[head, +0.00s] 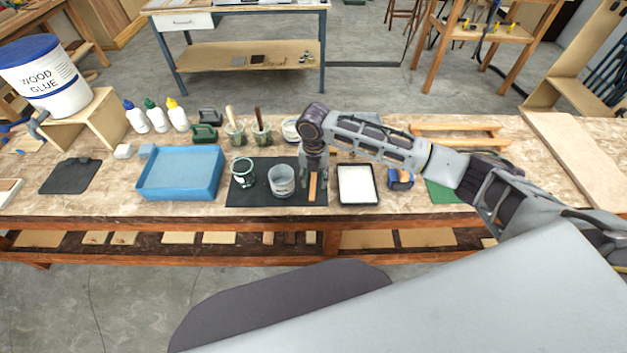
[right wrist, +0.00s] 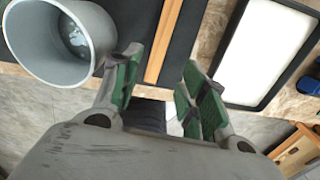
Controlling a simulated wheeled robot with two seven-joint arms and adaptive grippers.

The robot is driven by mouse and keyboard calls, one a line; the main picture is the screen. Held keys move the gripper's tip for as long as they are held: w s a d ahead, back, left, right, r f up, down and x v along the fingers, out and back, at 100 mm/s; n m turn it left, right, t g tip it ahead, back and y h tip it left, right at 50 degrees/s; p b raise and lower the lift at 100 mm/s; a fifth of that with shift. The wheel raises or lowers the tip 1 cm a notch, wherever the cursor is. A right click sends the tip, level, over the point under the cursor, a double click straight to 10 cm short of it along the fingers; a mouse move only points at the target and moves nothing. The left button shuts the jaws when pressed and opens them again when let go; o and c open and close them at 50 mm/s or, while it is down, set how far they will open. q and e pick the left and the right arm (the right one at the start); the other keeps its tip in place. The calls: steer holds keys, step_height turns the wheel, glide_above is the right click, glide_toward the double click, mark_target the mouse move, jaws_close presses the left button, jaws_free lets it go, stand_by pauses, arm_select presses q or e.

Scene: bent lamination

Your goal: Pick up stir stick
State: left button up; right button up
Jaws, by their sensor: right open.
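The stir stick (head: 312,186) is a thin light-brown wooden strip lying on a dark mat (head: 262,172) on the workbench. In the right wrist view the stick (right wrist: 163,42) runs up and away, just beyond the fingertips. My right gripper (head: 313,178) is above the stick, and in the right wrist view its green-padded fingers (right wrist: 158,72) are apart with nothing between them. A grey cup (head: 282,181) stands on the mat left of the stick; it also shows in the right wrist view (right wrist: 60,40). My left gripper is not in view.
A black tray with a white inside (head: 357,184) lies right of the stick. A blue tray (head: 180,173) is farther left. Pots with brushes (head: 235,132) stand behind the mat. The bench's front edge is close to the mat.

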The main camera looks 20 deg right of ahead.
mark_target(313, 189)
stand_by(0.3)
steer(key=shift+w+a+f+p, duration=0.1)
steer(key=shift+f+p, duration=0.1)
steer(key=shift+f, duration=1.1)
steer(key=shift+w+a+f+p, duration=0.1)
steer(key=shift+f+p, duration=0.1)
steer(key=shift+f, duration=1.1)
steer(key=c, duration=0.9)
